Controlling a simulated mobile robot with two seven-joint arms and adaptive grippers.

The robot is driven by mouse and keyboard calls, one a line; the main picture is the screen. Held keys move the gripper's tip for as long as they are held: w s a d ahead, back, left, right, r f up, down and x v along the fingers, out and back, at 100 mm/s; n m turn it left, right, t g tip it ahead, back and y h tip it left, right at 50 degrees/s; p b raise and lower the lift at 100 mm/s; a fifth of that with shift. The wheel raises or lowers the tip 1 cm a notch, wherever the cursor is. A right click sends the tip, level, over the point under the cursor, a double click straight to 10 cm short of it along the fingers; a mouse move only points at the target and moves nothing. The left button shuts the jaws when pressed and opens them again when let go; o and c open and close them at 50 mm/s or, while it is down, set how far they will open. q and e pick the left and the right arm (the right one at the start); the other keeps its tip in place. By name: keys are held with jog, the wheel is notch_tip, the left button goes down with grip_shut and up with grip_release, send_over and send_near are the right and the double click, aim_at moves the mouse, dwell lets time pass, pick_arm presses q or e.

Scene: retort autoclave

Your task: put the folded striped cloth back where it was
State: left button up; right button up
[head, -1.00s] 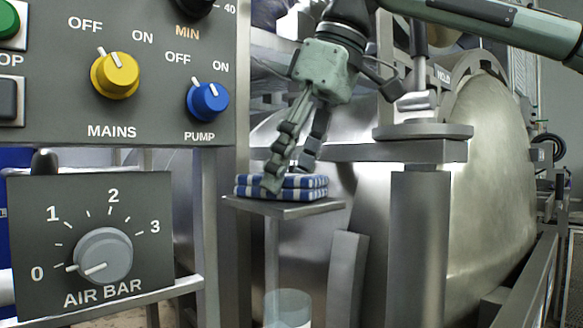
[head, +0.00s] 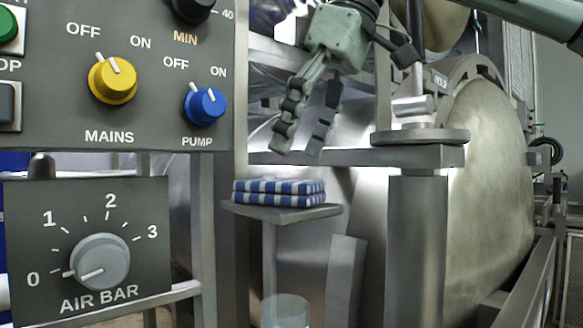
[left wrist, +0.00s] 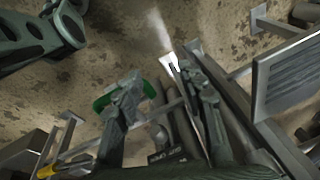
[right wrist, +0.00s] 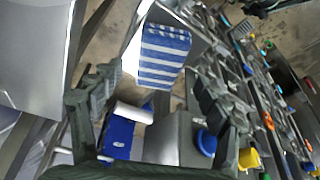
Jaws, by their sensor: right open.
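The folded blue-and-white striped cloth (head: 279,193) lies flat on a small metal shelf (head: 290,215) in the head view. My right gripper (head: 301,146) is open and empty above the cloth, clear of it. In the right wrist view the cloth (right wrist: 164,55) shows beyond the spread fingers, on the shelf. My left gripper (left wrist: 160,88) shows only in the left wrist view. Its fingers are apart with nothing seen between them, over brown mottled floor and metal parts.
A control panel (head: 150,70) with yellow and blue knobs stands left of the shelf, above the air dial (head: 99,262). The large steel vessel (head: 490,170) and a metal post (head: 418,240) stand to the right. A clear cylinder (head: 286,311) is below the shelf.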

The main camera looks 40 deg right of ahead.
jog(key=v, duration=0.7)
jog(key=shift+r, duration=0.15)
